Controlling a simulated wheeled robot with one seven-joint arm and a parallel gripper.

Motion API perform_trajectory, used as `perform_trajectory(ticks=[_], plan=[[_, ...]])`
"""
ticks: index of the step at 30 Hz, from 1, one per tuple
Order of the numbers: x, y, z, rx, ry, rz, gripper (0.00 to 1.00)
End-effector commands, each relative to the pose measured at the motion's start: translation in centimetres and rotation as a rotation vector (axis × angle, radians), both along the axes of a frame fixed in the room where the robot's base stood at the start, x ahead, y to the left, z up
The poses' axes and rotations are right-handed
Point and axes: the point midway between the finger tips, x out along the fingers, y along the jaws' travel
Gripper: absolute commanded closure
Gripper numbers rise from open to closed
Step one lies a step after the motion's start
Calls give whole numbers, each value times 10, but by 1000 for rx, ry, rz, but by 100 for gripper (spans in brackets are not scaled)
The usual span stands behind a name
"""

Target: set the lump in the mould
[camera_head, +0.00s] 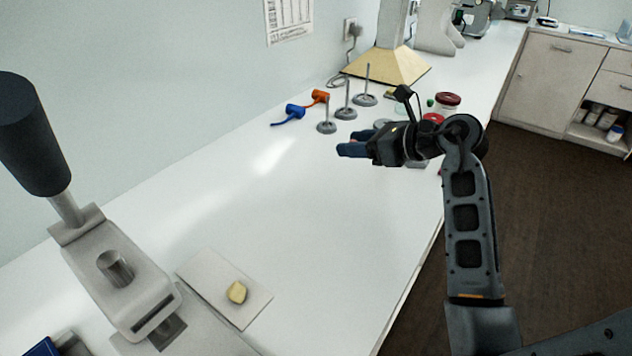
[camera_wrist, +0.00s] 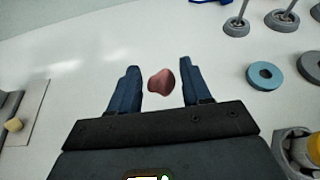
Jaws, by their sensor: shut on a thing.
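In the head view my gripper (camera_head: 358,140) is above the white counter, in front of the metal stands; the lump is mostly hidden there. A yellowish lump (camera_head: 236,292) lies on a pale plate (camera_head: 213,276) beside the grey press (camera_head: 115,275). A teal ring (camera_wrist: 264,76) and a grey ring (camera_wrist: 309,67) lie right of my gripper in the wrist view; I cannot tell which thing is the mould.
Three metal stands (camera_head: 346,112) with rods stand behind my gripper. A blue tool (camera_head: 290,113) and an orange tool (camera_head: 318,97) lie by the wall. Red-lidded jars (camera_head: 447,99) stand beyond my wrist. The middle of the counter (camera_head: 300,210) is clear.

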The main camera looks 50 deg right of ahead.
Motion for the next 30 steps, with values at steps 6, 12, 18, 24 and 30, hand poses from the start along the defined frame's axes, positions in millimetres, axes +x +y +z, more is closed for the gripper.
perform_trajectory(ticks=[6,12,18,24,30], plan=[[26,38,-28,3,3,3,81],[40,57,-42,0,1,0,81],[42,59,-52,1,1,-2,81],[41,59,-80,3,2,-1,81],[42,59,-84,0,-1,-1,81]])
